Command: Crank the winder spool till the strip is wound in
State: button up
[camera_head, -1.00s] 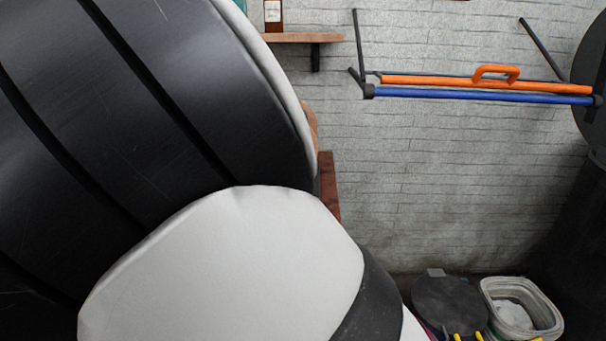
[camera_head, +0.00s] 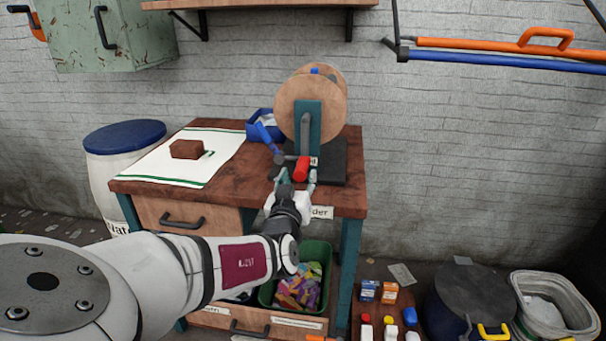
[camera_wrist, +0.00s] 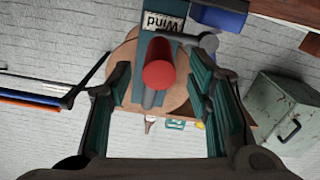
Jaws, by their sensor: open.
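The winder spool (camera_head: 287,100) is a pair of wooden discs on a teal post at the back of the bench. A grey crank arm (camera_head: 306,132) hangs down its front, with a red handle (camera_head: 302,168) low down. The handle shows in the wrist view (camera_wrist: 158,68) between the fingers, with visible gaps on both sides. My gripper (camera_head: 294,182) is open, close in front of the handle; its teal finger pads flank the handle in the wrist view (camera_wrist: 160,78). I cannot make out the strip clearly.
A green bin (camera_head: 322,288) of coloured pieces is below. A black pot (camera_head: 470,300) stands right.

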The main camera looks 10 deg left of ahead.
aim_at(303, 166)
jog(key=w+b, duration=0.2)
jog(key=w, duration=0.4)
jog(key=shift+w+d, duration=0.15)
grip_shut()
